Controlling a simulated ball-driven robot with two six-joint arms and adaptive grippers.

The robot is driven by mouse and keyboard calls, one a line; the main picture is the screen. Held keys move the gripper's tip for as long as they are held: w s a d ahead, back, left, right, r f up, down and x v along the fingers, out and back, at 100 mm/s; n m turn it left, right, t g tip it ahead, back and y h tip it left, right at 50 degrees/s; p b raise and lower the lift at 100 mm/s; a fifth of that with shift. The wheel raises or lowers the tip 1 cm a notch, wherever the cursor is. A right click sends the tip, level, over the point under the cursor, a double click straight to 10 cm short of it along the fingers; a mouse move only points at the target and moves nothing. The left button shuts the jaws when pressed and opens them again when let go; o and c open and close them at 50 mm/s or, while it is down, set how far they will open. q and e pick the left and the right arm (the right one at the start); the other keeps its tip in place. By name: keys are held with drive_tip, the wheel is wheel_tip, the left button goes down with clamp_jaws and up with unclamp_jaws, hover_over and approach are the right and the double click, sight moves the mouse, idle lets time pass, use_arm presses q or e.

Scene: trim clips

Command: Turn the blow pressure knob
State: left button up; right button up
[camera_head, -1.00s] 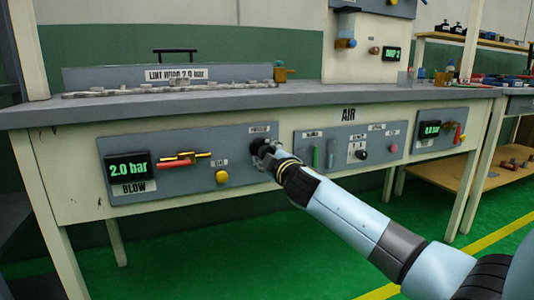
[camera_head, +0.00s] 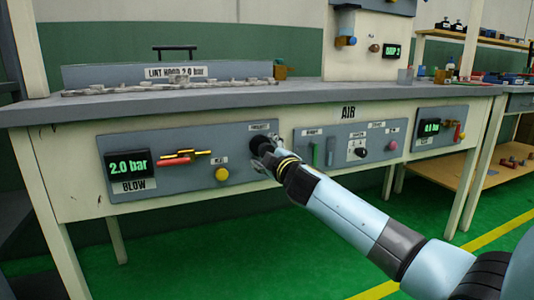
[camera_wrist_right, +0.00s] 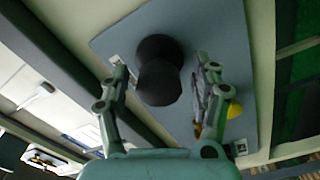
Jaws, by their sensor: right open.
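The blow pressure knob (camera_head: 261,140) is black and sits at the right end of the grey blow panel (camera_head: 190,187). The panel's display (camera_head: 130,167) reads 2.0 bar. My right gripper (camera_head: 264,157) is at the knob and partly covers it in the head view. In the right wrist view the knob (camera_wrist_right: 159,72) lies between the two spread fingers of my right gripper (camera_wrist_right: 160,66). Gaps show between the knob and both fingers, so it is not gripped. My left gripper is not in view.
A yellow button (camera_head: 221,174) and a red-handled valve (camera_head: 175,162) are left of the knob. To the right is the air panel (camera_head: 320,135) with several small controls. The bench top (camera_head: 300,92) overhangs the panels. The green floor (camera_head: 230,260) in front is clear.

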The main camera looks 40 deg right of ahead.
drive_tip(key=v, duration=1.2)
drive_tip(key=shift+f, duration=0.1)
drive_tip(key=s+a+f+m+g, duration=0.1)
drive_tip(key=s+f+m+g, duration=0.3)
drive_tip(key=s+f, duration=1)
drive_tip(key=s+a+f+m+g, duration=0.15)
drive_tip(key=s+f+g, duration=0.7)
drive_tip(key=f, duration=0.95)
drive_tip(key=s+a+f+m+g+y, duration=0.2)
drive_tip(key=s+f, duration=0.3)
drive_tip(key=s, duration=0.5)
drive_tip(key=s+a+f+m+g+y, duration=0.1)
drive_tip(key=s+a+f+m+g, duration=0.3)
drive_tip(key=s, duration=0.6)
use_arm(q)
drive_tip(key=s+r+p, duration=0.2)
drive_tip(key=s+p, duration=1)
drive_tip(key=p, duration=0.2)
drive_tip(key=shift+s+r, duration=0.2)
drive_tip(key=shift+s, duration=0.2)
use_arm(e)
drive_tip(key=s+r+n+t, duration=0.1)
drive_tip(key=s+n, duration=0.1)
drive_tip(key=s, duration=1.1)
drive_tip(key=shift+d, duration=0.4)
